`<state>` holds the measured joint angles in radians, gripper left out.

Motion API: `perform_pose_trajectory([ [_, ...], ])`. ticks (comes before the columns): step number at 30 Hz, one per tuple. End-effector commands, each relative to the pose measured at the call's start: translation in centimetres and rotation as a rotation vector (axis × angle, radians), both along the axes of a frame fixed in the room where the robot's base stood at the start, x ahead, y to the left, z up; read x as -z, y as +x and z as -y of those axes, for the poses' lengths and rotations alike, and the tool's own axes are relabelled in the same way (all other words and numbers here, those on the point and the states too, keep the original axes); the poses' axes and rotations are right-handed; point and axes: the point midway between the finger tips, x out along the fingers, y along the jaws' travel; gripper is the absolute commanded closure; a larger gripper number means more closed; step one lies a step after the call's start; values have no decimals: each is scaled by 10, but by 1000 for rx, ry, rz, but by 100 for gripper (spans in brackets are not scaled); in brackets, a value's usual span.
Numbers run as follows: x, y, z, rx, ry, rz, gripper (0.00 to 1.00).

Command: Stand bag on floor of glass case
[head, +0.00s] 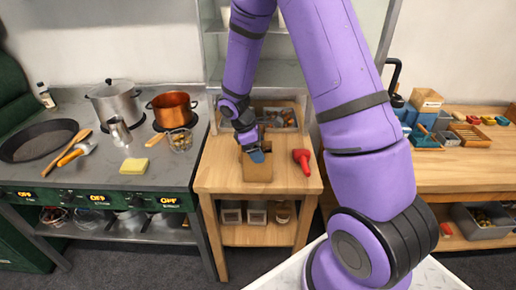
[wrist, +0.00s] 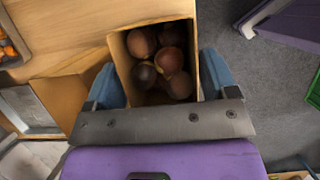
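The brown paper bag (head: 257,172) is upright with its mouth open on or just above the wooden table; I cannot tell if its base touches. In the wrist view the bag (wrist: 118,50) holds several dark chestnuts (wrist: 172,60). My gripper (head: 254,154) is at the bag's top.
A red tool (head: 302,160) lies right of the bag on the wooden table (head: 212,172). A stove counter with a copper pot (head: 172,110) and yellow sponge (head: 134,166) is at left. A workbench with blocks (head: 425,100) is at right. Jars (head: 282,214) stand on the lower shelf.

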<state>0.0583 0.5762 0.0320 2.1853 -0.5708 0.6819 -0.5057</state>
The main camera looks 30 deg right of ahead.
Motion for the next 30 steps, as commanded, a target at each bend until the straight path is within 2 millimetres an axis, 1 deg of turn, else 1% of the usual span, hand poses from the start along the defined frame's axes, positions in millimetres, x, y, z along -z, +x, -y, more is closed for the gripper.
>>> perform_pose_trajectory([
  [1,0,0,0,0,0,0,9],
  [2,0,0,0,0,0,0,5],
  [10,-1,0,0,0,0,0,5],
  [14,-8,1,-1,1,-1,1,5],
  [17,-21,5,-6,2,0,5,5],
  [24,-66,15,-21,0,1,4,5],
  [30,-97,22,-32,0,0,4,5],
])
